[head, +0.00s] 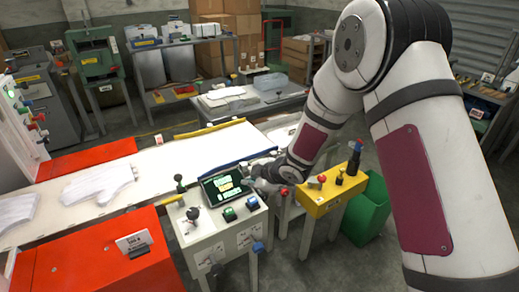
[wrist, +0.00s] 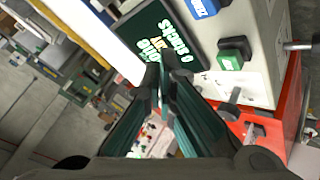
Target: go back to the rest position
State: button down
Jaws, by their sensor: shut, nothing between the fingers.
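My arm reaches down from the upper right in the head view, and its end is beside the right edge of a control box (head: 222,208). My gripper (wrist: 159,78) shows in the wrist view with its dark fingers together and nothing between them. Past the fingertips is the dark display screen (wrist: 165,38) with green and yellow text. The green button (wrist: 234,53) and the blue button (wrist: 202,8) are on the panel beside it. In the head view my gripper is partly hidden by my own arm.
A yellow stand (head: 327,196) with knobs and a dark bottle-like object stands right of the control box. A green bin (head: 370,215) is beside it. A white conveyor (head: 160,170) with glove shapes runs behind, with red-orange covers (head: 95,255). Grey floor is open at the back.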

jog(key=s+d+r+m+t+h, duration=0.25)
jog(key=d+r+m+h, duration=0.3)
jog(key=d+r, duration=1.05)
jog(key=s+d+r+m+g+h, duration=0.2)
jog(key=s+d+r+m, duration=0.45)
jog(key=s+r, duration=0.35)
jog(key=s+d+m+g, duration=0.2)
jog(key=s+m, duration=0.4)
jog(key=s, duration=1.8)
jog(key=shift+s+d+r+y, duration=0.35)
jog(key=shift+s+r+y, duration=0.05)
jog(key=shift+y, duration=0.05)
jog(key=shift+a+g, duration=0.1)
jog(key=shift+g, duration=0.15)
